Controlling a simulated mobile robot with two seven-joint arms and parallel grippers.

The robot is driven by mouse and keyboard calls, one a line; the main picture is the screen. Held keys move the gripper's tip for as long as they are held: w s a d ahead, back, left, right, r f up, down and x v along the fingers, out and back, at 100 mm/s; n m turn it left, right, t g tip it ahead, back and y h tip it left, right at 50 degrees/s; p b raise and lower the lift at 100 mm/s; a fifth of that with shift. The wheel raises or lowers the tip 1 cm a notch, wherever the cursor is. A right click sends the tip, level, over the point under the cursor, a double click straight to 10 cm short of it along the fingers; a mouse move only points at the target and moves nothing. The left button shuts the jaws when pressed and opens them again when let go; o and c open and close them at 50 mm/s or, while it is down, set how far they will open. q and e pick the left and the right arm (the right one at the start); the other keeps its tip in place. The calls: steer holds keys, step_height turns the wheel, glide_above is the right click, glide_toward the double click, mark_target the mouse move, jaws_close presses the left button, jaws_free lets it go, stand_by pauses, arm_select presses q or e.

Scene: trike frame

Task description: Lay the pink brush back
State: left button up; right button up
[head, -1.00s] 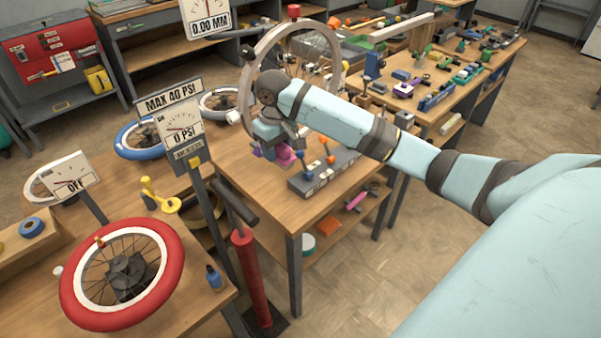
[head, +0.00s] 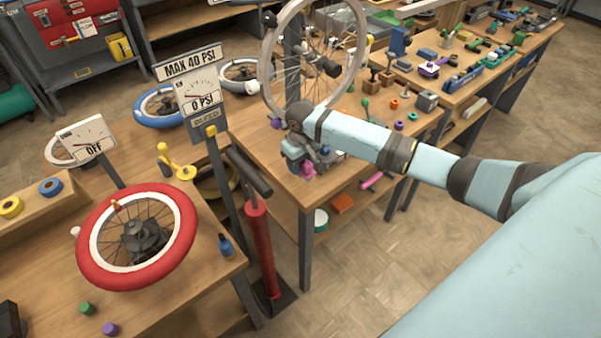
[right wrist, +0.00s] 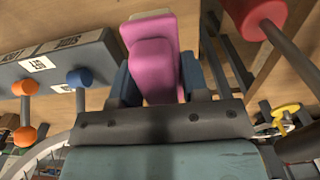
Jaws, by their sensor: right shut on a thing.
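My right gripper (head: 307,170) is shut on the pink brush (right wrist: 152,65), over the near corner of the middle workbench (head: 262,150). In the right wrist view the brush sits between the two dark blue fingers (right wrist: 155,85), with a pale strip at its far end. Only a small pink part of the brush (head: 309,170) shows in the head view, under the gripper. Whether it touches the bench top is not clear. My left gripper is not in view.
A grey labelled block (right wrist: 62,68) with orange and blue knobbed pieces stands beside the brush. A wheel in a truing stand (head: 268,80) rises behind. The red pump (head: 260,245) stands at the bench's near left. A pink item (head: 376,181) lies on the shelf below.

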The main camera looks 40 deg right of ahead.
mark_target(301, 173)
step_height(301, 173, down, 4)
steer(key=shift+r, duration=0.25)
steer(key=shift+f, duration=0.35)
steer(key=shift+f, duration=0.1)
steer(key=o, duration=0.9)
steer(key=shift+r, duration=0.25)
step_height(301, 173, up, 12)
steer(key=shift+s+f, duration=0.1)
